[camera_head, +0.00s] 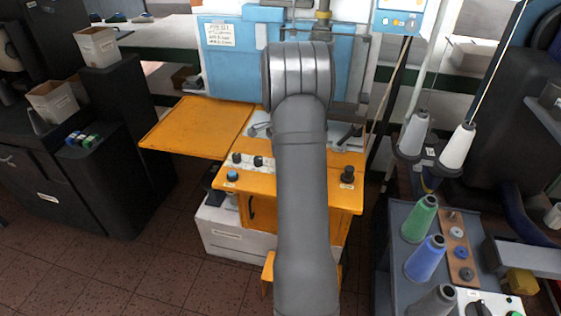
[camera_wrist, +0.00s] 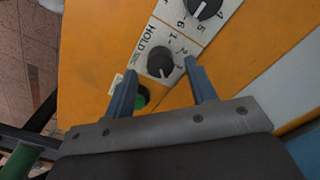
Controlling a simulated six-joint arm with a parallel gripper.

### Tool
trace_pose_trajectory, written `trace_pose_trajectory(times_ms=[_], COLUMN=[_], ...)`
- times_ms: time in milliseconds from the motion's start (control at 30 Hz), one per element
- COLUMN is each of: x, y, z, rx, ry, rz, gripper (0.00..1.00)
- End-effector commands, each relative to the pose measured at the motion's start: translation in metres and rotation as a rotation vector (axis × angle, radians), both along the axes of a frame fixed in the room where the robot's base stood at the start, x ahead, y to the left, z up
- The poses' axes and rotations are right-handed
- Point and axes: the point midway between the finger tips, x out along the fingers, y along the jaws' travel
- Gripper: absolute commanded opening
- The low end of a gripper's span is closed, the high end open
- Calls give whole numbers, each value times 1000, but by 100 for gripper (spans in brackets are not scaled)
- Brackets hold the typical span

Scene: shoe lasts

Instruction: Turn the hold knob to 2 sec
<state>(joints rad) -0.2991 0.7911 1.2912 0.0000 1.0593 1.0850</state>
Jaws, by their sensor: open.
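The hold knob (camera_wrist: 160,62) is a round black knob on a white plate marked HOLD, with small numbers around it, in the wrist view. A pale mark shows on its lower part; I cannot tell for sure which number it points to. My gripper (camera_wrist: 160,67) is open, with one blue-grey finger on each side of the knob in the picture. I cannot tell whether the fingers touch it. In the head view my arm hides the gripper and part of the orange machine table (camera_head: 190,128).
Another black knob (camera_wrist: 203,7) sits beside the hold knob, at the top of the wrist view. A green button (camera_wrist: 142,98) is partly hidden near the left finger. In the head view, another black knob (camera_head: 347,175) stands right of my arm, and a thread-cone cart (camera_head: 395,270) stands farther right.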

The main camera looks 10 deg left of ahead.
Motion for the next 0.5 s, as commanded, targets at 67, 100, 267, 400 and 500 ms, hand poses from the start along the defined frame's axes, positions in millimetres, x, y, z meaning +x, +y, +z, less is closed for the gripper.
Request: trace_pose_trajectory(times_ms=[67,100,267,400,500], x=[0,0,0,0,0], y=[0,0,0,0,0], z=[-11,-15,-25,-26,-26], rx=[-1,0,-1,0,0], ry=[2,1,1,0,0], rz=[0,0,0,0,0], gripper=[52,52,52,52,52])
